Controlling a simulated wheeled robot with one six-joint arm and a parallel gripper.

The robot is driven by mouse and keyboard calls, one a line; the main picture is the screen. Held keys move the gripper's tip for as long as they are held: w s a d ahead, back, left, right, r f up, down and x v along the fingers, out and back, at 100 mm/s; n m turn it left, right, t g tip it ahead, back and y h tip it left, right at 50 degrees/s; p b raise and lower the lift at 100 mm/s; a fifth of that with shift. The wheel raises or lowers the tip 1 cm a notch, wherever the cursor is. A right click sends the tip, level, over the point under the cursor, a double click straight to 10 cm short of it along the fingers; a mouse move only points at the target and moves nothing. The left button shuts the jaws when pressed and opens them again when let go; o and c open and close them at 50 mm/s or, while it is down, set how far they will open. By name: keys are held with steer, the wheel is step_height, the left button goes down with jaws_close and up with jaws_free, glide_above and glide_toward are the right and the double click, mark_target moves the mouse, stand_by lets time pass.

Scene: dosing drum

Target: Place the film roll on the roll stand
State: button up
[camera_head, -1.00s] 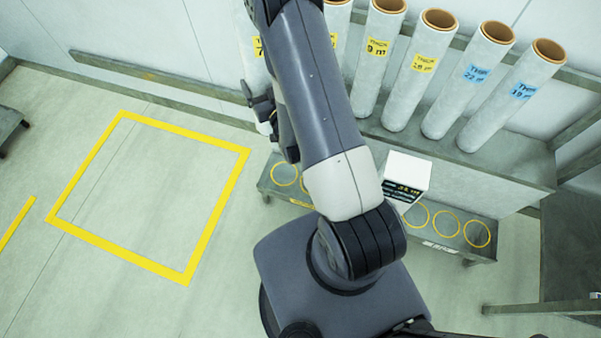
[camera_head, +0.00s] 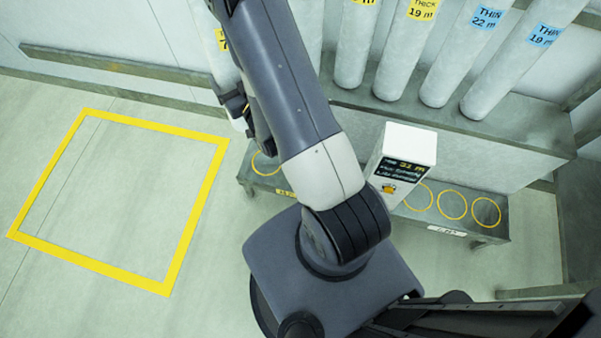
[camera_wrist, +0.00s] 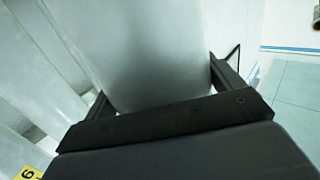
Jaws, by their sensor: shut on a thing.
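In the wrist view my gripper (camera_wrist: 160,88) is shut on a pale film roll (camera_wrist: 150,45), with one dark finger on each side of it. In the head view my gripper (camera_head: 237,106) is at the left of my arm. A roll with a yellow label (camera_head: 222,40) shows there, mostly hidden by my arm, and seems to be the held one. A low grey bench with yellow rings (camera_head: 478,232) stands below the rack, and its middle is hidden by my arm. I cannot tell for sure that it is the roll stand.
Several film rolls (camera_head: 455,60) with yellow or blue labels lean on a grey rack (camera_head: 520,125). A white box with a display (camera_head: 410,140) stands at the bench. A yellow floor square (camera_head: 196,225) at the left is empty.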

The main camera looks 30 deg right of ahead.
step_height(320, 180, down, 23)
steer(key=a+m+h+b, duration=0.2)
steer(key=m+h+b, duration=0.3)
steer(key=b, duration=1.5)
steer(key=s+a+f+m+g+h+b, duration=0.3)
steer(key=s+a+f+g+h, duration=0.15)
steer(key=f, duration=0.25)
steer(key=s+a+f+m+g+h+b, duration=0.2)
steer(key=s+a+f+m+g+h, duration=0.1)
steer(key=s+f+h, duration=0.3)
steer(key=w+d+f+b, duration=0.2)
steer(key=w+d, duration=0.3)
steer(key=d, duration=0.2)
steer(key=w+d+f+y+b, duration=0.1)
steer(key=w+d+f+b, duration=0.1)
steer(key=w+d, duration=0.3)
steer(key=shift+w+d+b, duration=0.3)
steer(key=shift+d+b, duration=0.4)
steer(key=shift+d, duration=0.35)
steer(key=shift+f, duration=0.1)
steer(key=shift+f, duration=0.15)
steer(key=o, duration=1.6)
